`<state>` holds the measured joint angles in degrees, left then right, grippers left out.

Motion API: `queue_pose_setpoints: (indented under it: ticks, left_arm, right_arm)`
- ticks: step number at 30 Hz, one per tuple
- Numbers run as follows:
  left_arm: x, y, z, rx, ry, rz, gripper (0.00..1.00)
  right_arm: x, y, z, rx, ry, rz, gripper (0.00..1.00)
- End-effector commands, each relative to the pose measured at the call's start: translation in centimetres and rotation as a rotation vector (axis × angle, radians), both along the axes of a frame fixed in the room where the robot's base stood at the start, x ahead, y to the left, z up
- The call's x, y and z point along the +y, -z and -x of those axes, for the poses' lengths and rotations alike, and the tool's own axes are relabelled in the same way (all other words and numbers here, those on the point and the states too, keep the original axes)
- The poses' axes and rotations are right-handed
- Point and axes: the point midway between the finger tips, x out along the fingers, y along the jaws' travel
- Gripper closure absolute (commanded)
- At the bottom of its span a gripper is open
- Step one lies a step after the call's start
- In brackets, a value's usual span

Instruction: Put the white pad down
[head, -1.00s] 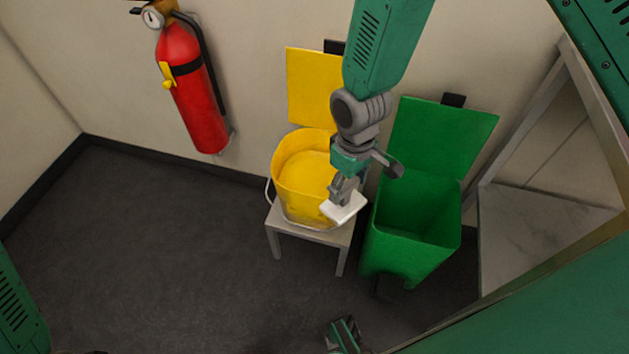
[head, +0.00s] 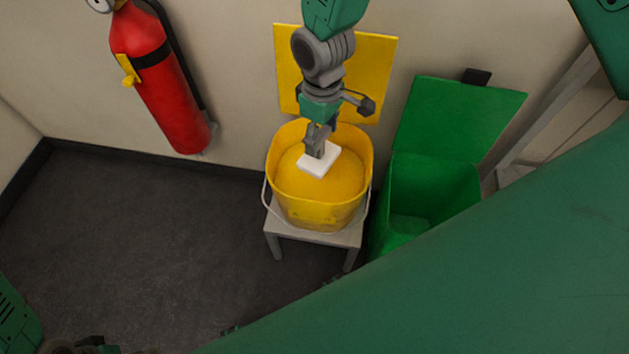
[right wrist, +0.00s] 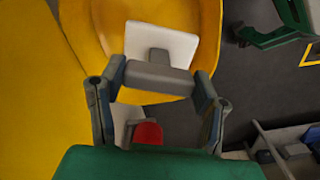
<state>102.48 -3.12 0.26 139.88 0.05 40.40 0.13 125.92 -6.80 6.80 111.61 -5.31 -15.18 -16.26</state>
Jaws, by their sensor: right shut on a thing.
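The white pad (head: 319,160) is a flat, pale square. My right gripper (head: 320,148) is shut on it and holds it over the mouth of the yellow bucket (head: 318,213). The pad lies within the bucket's rim in the head view; I cannot tell whether it touches the yellow surface inside. In the right wrist view the pad (right wrist: 165,42) sticks out beyond the closed fingertips (right wrist: 158,75), with the yellow bucket (right wrist: 112,20) around it. My left gripper does not show clearly.
A green bin (head: 440,195) with an open lid (head: 460,120) stands close on the right. A red fire extinguisher (head: 165,85) hangs on the wall. The left floor is clear.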

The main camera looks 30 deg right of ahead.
Motion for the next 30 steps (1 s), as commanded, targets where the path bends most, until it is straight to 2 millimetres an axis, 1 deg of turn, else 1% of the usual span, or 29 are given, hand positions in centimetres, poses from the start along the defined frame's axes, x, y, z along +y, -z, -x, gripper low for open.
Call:
queue_pose_setpoints:
  ticks: [1,8,16,21,27,30]
  left_arm:
    - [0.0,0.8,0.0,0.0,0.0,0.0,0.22]
    - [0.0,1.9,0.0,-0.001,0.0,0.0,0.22]
    - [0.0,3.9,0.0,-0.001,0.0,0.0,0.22]
    - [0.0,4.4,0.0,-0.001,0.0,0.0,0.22]
    - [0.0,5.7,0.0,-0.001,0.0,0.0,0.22]
    - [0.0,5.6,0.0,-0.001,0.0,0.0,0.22]
  right_arm:
    - [0.0,1.0,0.0,0.0,0.0,0.0,0.74]
    - [0.0,2.7,-0.1,0.002,0.001,0.0,0.74]
    - [0.0,7.6,-0.1,0.002,0.001,0.0,0.74]
    - [0.0,9.0,-0.1,0.0,0.001,0.0,0.74]
    - [0.0,11.8,-0.1,0.001,0.001,0.0,0.74]
    - [0.0,11.9,-0.1,0.0,0.001,0.0,0.74]
